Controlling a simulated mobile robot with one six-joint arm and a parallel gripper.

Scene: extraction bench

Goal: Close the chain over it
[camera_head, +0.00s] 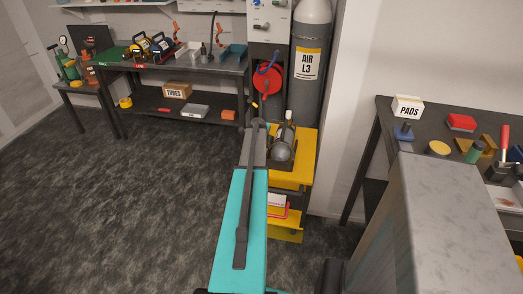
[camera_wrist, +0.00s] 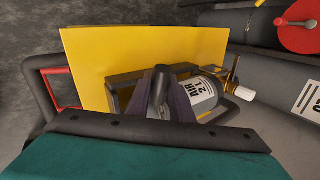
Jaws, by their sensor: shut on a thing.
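A small grey cylinder (camera_wrist: 202,93) with a white "AIR 2 L" label lies on its side in a dark cradle (camera_wrist: 122,80) on the yellow cart top (camera_wrist: 88,60). It also shows in the head view (camera_head: 282,150), just right of my arm's far end. Its brass valve and white knob point right in the wrist view. My gripper (camera_wrist: 165,92) is over the cradle, beside the cylinder's label. It is shut on a dark, round-ended piece (camera_wrist: 160,76); I cannot tell what this is.
A tall grey "AIR L3" cylinder (camera_head: 308,75) stands against the wall behind the cart. A red disc (camera_head: 268,78) with a blue hose is beside it. A dark bench (camera_head: 215,68) with gear is at the back left, and another bench (camera_head: 385,108) is at right.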

